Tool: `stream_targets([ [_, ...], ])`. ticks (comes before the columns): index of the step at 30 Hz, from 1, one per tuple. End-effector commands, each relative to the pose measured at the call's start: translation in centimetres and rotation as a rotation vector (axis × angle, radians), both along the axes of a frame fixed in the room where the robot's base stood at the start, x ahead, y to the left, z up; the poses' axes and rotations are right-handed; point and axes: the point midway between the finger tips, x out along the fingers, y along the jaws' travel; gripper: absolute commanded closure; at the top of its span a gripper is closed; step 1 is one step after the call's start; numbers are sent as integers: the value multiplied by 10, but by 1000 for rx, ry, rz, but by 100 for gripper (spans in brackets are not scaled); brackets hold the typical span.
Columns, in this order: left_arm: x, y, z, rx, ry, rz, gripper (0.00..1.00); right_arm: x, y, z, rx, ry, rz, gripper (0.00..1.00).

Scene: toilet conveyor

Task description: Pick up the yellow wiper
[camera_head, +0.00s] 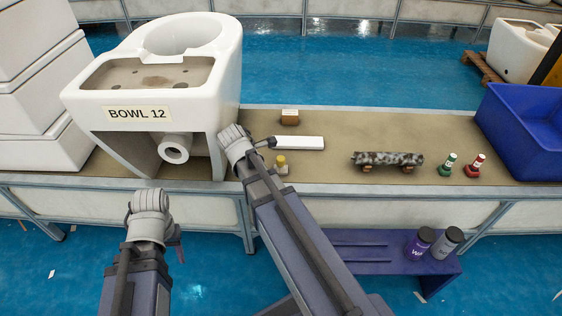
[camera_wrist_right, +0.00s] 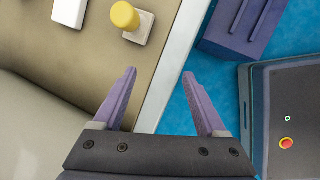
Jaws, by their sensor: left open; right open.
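The yellow wiper (camera_head: 281,161) has a rounded yellow knob on a pale square base and sits on the brown bench top near its front edge. It also shows at the top of the right wrist view (camera_wrist_right: 125,16). My right gripper (camera_wrist_right: 160,73) is open and empty, with its fingertips over the bench edge, apart from the wiper. In the head view my right arm hides its jaws, just left of the wiper. My left gripper (camera_head: 178,252) is open, low in front of the bench, with one purple finger showing and nothing visible in it.
A white toilet bowl (camera_head: 222,80) labelled BOWL 12 stands left on the bench (camera_head: 335,178). A white bar (camera_head: 299,143) lies behind the wiper. A speckled roller (camera_head: 387,159), green bottle (camera_head: 447,164), red bottle (camera_head: 475,166) and blue bin (camera_head: 540,125) are right. A purple shelf (camera_head: 360,255) is below.

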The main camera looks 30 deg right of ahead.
Motion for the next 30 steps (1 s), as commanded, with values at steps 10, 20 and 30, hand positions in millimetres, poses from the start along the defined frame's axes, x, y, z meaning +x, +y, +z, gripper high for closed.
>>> stream_targets([
  [10,0,0,7,0,0,1,50,25,-61,20,-192,188,390,26],
  [20,0,0,6,0,0,1,50,28,-72,23,-230,236,471,26],
  [30,0,1,-17,3,-1,0,50,31,-84,0,-229,235,469,26],
])
